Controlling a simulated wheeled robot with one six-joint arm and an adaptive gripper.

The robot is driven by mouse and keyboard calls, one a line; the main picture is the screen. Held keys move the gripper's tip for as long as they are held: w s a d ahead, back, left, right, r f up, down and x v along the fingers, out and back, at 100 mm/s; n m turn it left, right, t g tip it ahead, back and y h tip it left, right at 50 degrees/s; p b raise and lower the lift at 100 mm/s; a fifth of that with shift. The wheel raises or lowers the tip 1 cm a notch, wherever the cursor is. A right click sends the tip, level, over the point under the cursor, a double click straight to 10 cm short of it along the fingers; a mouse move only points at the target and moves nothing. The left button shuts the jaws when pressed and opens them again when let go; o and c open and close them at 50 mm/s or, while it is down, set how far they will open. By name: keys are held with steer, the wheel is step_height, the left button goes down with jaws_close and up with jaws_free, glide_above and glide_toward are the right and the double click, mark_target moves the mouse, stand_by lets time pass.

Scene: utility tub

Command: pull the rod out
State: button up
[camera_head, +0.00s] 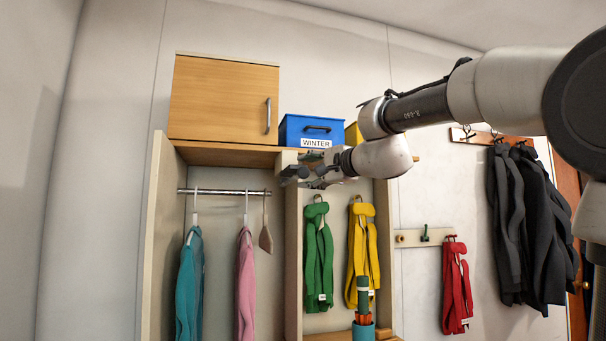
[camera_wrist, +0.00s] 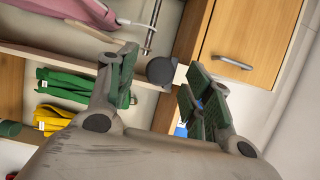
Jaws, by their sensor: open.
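A metal rail (camera_head: 228,192) spans the left bay of the wardrobe, and part of it shows in the wrist view (camera_wrist: 153,28). A dark round knob (camera_wrist: 162,71) sits at the front of the wardrobe's upper divider, near the rail; whether it is a rod's end I cannot tell. My gripper (camera_head: 294,175) is in front of the divider's top. In the wrist view my gripper (camera_wrist: 160,80) is open and empty, with the knob seen between its green-padded fingers. In the head view my gripper hides the knob. Contact with it cannot be judged.
Teal (camera_head: 190,280) and pink (camera_head: 245,285) garments hang from the rail. Green (camera_head: 318,260) and yellow (camera_head: 361,255) garments hang in the right bay. Above are a wooden cupboard (camera_head: 222,98) and a blue WINTER box (camera_head: 311,130). Dark coats (camera_head: 535,230) hang at right.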

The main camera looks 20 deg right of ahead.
mark_target(305, 172)
steer(key=shift+x, duration=1.5)
